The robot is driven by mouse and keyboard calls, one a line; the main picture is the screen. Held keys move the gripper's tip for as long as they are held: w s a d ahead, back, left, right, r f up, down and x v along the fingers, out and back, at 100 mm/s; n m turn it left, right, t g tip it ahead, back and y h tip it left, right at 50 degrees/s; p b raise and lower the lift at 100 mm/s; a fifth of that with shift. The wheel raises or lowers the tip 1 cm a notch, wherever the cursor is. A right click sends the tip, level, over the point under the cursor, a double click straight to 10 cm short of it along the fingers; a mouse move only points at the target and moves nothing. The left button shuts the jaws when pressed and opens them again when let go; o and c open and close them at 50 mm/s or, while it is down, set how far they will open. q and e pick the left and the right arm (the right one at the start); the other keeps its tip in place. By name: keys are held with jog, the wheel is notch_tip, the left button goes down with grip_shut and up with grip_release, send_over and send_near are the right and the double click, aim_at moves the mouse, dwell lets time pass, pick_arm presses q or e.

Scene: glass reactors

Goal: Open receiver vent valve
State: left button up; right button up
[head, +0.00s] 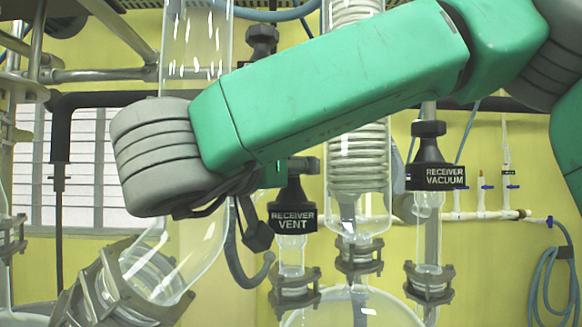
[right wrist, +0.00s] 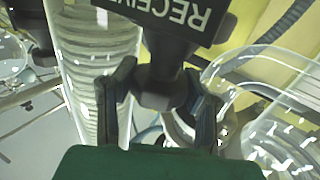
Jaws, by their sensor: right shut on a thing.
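The receiver vent valve (head: 292,206) is a black knob with a label reading RECEIVER VENT, on a glass neck at the middle of the head view. My right arm crosses in front of and above it. My right gripper (head: 303,166) shows only in part there, behind the arm at the knob's top. In the right wrist view the right gripper (right wrist: 160,95) has a finger on each side of the dark valve knob (right wrist: 165,60) and is shut on it. The label shows upside down and is cut off. My left gripper is not in view.
The receiver vacuum valve (head: 430,160) stands to the right, with a coiled glass condenser (head: 357,165) between the two valves. A clamped glass joint (head: 125,285) is at lower left. White piping with small blue taps (head: 482,213) runs along the yellow wall.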

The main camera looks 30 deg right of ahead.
jog(key=shift+f, duration=0.3)
dwell(0.4)
jog(key=o, duration=1.2)
jog(key=shift+w, duration=0.2)
jog(key=shift+r, duration=0.1)
jog(key=shift+s+a+r, duration=0.1)
jog(key=shift+s+a, duration=0.3)
jog(key=shift+a, duration=0.1)
jog(key=v, duration=1.1)
jog(key=shift+w+f, duration=0.2)
jog(key=shift+w, duration=0.05)
